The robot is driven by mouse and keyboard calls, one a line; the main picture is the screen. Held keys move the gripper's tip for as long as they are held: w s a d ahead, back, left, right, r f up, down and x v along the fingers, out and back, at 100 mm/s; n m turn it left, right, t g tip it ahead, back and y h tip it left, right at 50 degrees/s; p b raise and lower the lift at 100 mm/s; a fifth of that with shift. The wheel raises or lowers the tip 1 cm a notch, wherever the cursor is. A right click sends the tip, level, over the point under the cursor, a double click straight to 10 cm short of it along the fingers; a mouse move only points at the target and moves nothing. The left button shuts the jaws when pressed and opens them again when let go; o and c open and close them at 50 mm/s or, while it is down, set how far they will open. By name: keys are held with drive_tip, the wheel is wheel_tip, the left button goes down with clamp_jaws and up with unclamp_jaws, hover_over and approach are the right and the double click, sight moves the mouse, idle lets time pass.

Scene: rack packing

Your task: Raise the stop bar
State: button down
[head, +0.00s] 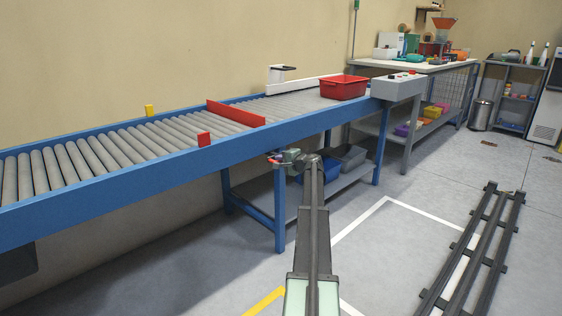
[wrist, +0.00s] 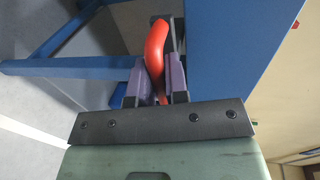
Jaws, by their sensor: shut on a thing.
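The red stop bar (head: 236,113) stands across the rollers of the blue conveyor (head: 130,178), its top above them. My gripper (head: 275,159) is at the conveyor's near side, just below the blue side rail. In the wrist view, my gripper (wrist: 160,85) is shut on an orange-red handle (wrist: 156,45), which runs up between the fingers and curves at its top. How the handle joins the conveyor is hidden. A small red piece (head: 204,139) sits on the near rail by the bar.
A red crate (head: 343,87) sits on the rollers farther along, by a grey control box (head: 398,86). A blue conveyor leg (head: 280,208) stands close to my gripper. Grey and blue bins (head: 348,157) lie on the shelf below. A yellow tab (head: 149,111) is on the far rail.

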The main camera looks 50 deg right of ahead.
drive_tip(key=c, duration=1.1)
unclamp_jaws()
drive_tip(key=shift+r, duration=0.25)
drive_tip(key=shift+c, duration=0.2)
drive_tip(key=p+v, duration=0.2)
drive_tip(key=v, duration=0.8)
drive_tip(key=shift+s, duration=0.45)
